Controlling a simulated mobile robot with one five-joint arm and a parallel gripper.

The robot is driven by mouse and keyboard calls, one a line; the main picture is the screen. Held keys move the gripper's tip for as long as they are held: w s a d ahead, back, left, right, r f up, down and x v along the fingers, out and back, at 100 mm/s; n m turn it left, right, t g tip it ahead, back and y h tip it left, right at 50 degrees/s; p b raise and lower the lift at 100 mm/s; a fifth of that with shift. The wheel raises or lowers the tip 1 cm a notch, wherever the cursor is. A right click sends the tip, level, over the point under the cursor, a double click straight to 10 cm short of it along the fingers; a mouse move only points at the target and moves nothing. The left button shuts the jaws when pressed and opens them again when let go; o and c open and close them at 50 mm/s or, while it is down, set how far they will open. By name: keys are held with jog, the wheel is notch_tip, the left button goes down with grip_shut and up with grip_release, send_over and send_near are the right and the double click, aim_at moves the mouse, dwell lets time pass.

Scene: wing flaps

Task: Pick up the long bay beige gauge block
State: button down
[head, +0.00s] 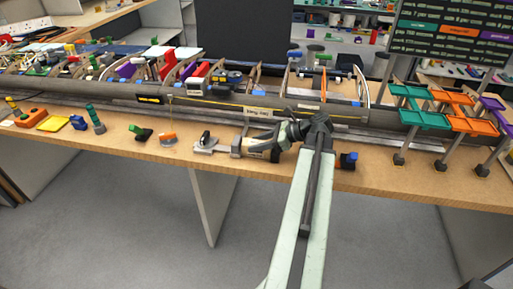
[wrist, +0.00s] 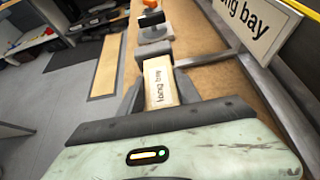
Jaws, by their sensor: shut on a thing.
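In the head view my gripper (head: 241,147) reaches left, low over the front of the bench, with the labelled beige block (head: 257,143) partly hidden by the fingers. I cannot tell whether the block touches the bench top.
A small grey metal fixture with a dark knob (head: 206,142) stands just beyond my fingertips. An orange-topped piece (head: 168,138) and a green one (head: 140,132) stand farther left. The long wing frame (head: 200,97) runs behind. Teal and orange trays (head: 425,118) stand at right.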

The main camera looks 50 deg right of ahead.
notch_tip(320, 180, up, 28)
jog(key=p, duration=2.8)
